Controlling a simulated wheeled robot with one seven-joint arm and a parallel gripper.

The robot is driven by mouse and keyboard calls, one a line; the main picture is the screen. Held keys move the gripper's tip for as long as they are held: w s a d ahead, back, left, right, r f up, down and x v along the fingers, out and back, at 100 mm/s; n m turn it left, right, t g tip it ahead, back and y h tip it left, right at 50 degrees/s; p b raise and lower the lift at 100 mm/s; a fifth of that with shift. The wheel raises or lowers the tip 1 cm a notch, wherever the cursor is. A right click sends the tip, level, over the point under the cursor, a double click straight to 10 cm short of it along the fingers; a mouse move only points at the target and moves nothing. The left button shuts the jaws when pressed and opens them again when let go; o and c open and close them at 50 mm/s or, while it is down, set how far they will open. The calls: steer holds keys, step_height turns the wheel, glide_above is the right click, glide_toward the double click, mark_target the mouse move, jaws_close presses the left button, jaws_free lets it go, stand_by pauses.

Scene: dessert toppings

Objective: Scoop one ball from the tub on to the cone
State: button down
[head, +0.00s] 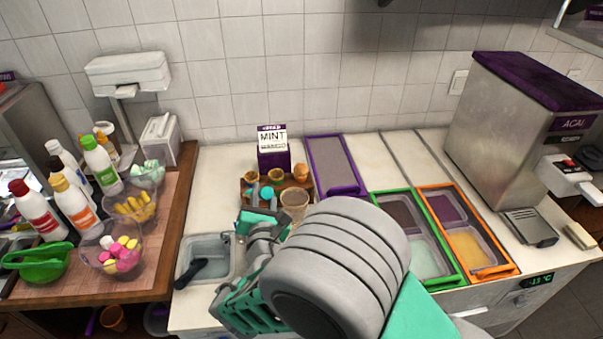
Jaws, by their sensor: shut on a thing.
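My gripper (248,262), with teal and grey fingers, is in the lower middle, just right of a small sink. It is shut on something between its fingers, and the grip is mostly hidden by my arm. A dark handle (190,271), seemingly the scoop's, shows over the sink, left of my fingers. Cones (301,173) stand in a wooden holder (313,188) beyond the gripper. The green-framed well has a brown tub (402,212) and a pale mint tub (428,259). The orange-framed well has a purple tub (448,208) and a yellow tub (470,247).
A purple-framed cover (333,166) lies behind my arm. A MINT carton (273,148) stands behind the cones. The sink (197,246) is at left. Bottles (76,207) and topping bowls (122,263) crowd the left table. An ACAI machine (521,122) stands at right.

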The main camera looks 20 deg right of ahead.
steer(key=shift+r, duration=0.65)
steer(key=shift+f, duration=0.1)
